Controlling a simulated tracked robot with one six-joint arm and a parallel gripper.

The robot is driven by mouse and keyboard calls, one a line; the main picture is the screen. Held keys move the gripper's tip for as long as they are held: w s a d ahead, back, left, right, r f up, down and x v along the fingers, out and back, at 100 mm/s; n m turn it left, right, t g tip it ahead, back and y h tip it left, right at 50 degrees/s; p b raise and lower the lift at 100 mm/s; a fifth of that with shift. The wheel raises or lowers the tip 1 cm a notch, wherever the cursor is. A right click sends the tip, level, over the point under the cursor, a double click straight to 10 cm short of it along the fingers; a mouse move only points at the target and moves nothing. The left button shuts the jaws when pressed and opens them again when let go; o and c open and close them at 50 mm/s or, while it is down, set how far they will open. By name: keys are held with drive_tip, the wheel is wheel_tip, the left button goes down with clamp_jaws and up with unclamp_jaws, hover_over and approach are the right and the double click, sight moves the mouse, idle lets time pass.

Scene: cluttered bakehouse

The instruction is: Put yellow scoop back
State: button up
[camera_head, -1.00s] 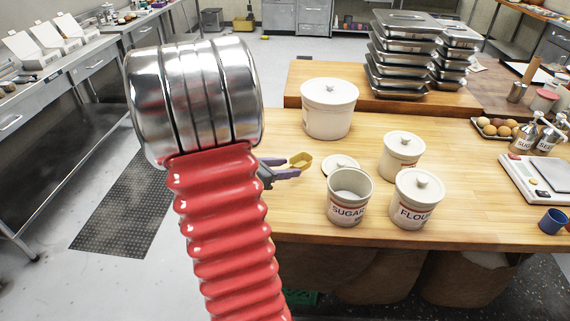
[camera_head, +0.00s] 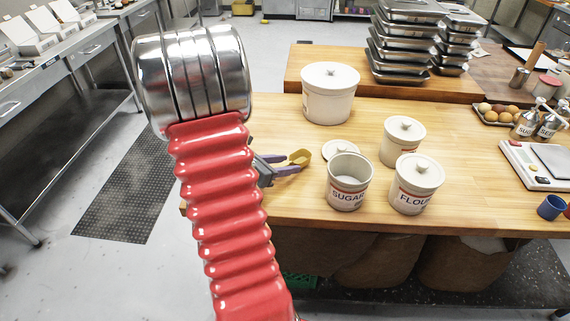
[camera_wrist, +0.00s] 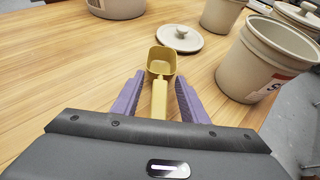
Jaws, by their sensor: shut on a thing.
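My gripper (camera_wrist: 157,100) is shut on the handle of the yellow scoop (camera_wrist: 162,62), seen in the wrist view. The scoop's bowl points forward, past the purple fingers. In the head view the scoop (camera_head: 299,157) shows at the tips of my gripper (camera_head: 288,163), above the left part of the wooden table, left of the sugar canister. The sugar canister (camera_head: 347,190) is open, its lid (camera_head: 341,150) lying on the table behind it. In the wrist view the open canister (camera_wrist: 258,65) stands right of the scoop and the lid (camera_wrist: 180,39) lies beyond it.
A lidded flour canister (camera_head: 414,187), another lidded canister (camera_head: 402,140) and a large lidded crock (camera_head: 329,95) stand on the wooden table (camera_head: 480,210). Stacked metal pans (camera_head: 403,45), a scale (camera_head: 540,168) and a blue cup (camera_head: 551,207) are farther right. The table's front left is clear.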

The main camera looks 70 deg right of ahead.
drive_tip(key=shift+f, duration=0.55)
idle(0.4)
drive_tip(key=o, duration=1.3)
drive_tip(key=v, duration=1.3)
drive_tip(key=shift+w+a+r, duration=0.1)
drive_tip(key=shift+w+a, duration=0.15)
drive_tip(key=shift+a, duration=0.05)
